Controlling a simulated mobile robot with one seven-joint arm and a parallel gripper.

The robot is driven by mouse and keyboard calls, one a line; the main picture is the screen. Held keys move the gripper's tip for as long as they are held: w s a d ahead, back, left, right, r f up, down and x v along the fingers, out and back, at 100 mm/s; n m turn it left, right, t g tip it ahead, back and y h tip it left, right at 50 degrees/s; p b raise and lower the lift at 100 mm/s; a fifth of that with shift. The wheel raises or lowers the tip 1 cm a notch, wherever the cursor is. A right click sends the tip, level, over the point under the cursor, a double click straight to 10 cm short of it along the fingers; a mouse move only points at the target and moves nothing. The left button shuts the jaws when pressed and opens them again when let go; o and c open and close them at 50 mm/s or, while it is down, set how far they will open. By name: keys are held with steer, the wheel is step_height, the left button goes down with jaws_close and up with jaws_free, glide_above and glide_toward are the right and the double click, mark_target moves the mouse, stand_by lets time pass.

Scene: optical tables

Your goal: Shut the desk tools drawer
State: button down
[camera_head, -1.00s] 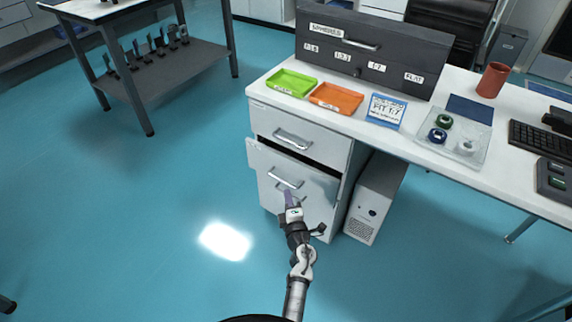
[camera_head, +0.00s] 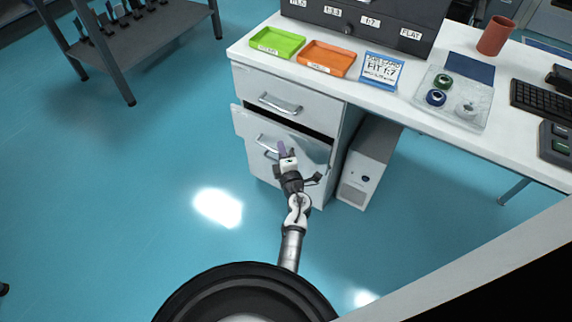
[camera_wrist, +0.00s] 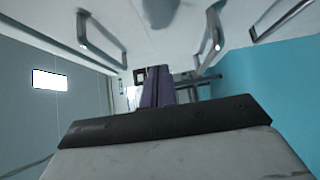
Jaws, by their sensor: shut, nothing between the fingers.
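The white drawer cabinet (camera_head: 285,80) stands under the left end of the desk. Its middle drawer (camera_head: 243,122) is pulled part way out, with a dark gap along its top edge. It has a silver bar handle (camera_head: 268,143). My gripper (camera_head: 281,147) is shut and empty, with its purple fingers in front of this drawer's face, near the handle. Whether the fingertips touch the drawer, I cannot tell. In the wrist view the shut fingers (camera_wrist: 157,88) point towards white fronts with metal handles (camera_wrist: 100,42). The gripper and arm hide part of the lower drawer.
A white computer tower (camera_head: 365,170) stands right of the cabinet. A grey shelf table (camera_head: 150,30) is back left.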

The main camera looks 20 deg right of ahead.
mark_target(298, 136)
steer(key=shift+w+d+f+b, duration=0.1)
steer(key=shift+w+d+b, duration=0.4)
steer(key=shift+w+d, duration=0.8)
steer(key=shift+d, duration=0.3)
steer(key=w+d, duration=0.2)
steer(key=d, duration=0.1)
steer(key=shift+w+d, duration=0.3)
steer(key=shift+w, duration=0.1)
steer(key=shift+w+d+r, duration=0.1)
steer(key=shift+d+r, duration=0.05)
steer(key=shift+r, duration=0.2)
steer(key=shift+p, duration=0.3)
